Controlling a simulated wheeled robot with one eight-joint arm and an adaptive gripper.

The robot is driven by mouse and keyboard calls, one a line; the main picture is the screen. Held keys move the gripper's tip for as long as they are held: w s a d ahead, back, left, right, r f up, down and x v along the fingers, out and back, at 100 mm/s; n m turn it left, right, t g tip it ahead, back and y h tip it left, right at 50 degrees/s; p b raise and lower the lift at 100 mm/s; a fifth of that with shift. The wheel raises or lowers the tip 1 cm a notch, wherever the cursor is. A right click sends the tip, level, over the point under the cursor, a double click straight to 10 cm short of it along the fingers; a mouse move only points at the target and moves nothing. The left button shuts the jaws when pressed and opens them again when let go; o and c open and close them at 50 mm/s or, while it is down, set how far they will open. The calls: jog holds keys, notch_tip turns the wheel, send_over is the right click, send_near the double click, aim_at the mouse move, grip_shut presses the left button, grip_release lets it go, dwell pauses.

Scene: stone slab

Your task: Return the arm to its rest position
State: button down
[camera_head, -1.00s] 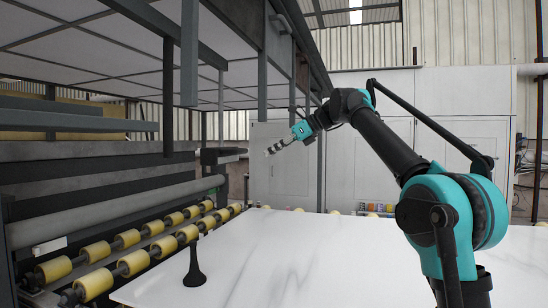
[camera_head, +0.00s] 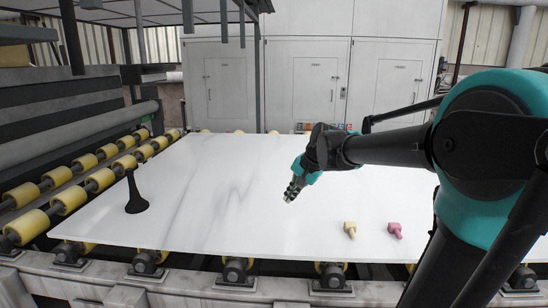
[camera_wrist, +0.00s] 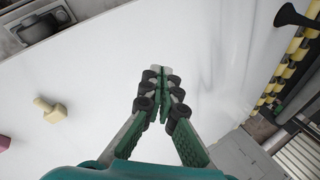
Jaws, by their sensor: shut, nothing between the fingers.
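My gripper (camera_head: 291,190) is above the middle of the white stone slab (camera_head: 215,180), pointing down and to the left in the head view. In the wrist view my gripper (camera_wrist: 158,75) has its fingertips together with nothing between them. My arm reaches in from the right side of the head view, bent at the elbow.
A black flared object (camera_head: 135,195) stands at the slab's left. A yellow piece (camera_head: 350,229) and a pink piece (camera_head: 394,230) lie near the front edge. Yellow rollers (camera_head: 68,201) line the left side. White cabinets (camera_head: 305,85) stand behind.

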jog(key=s+d+f+n+h, duration=0.2)
jog(key=s+d+f+n, duration=0.1)
jog(key=s+d+f, duration=0.4)
jog(key=s+d+f+n+h, duration=0.2)
jog(key=s+d+f, duration=0.5)
jog(key=s+f, duration=0.6)
jog(key=shift+n, duration=0.8)
jog(key=shift+s, duration=0.2)
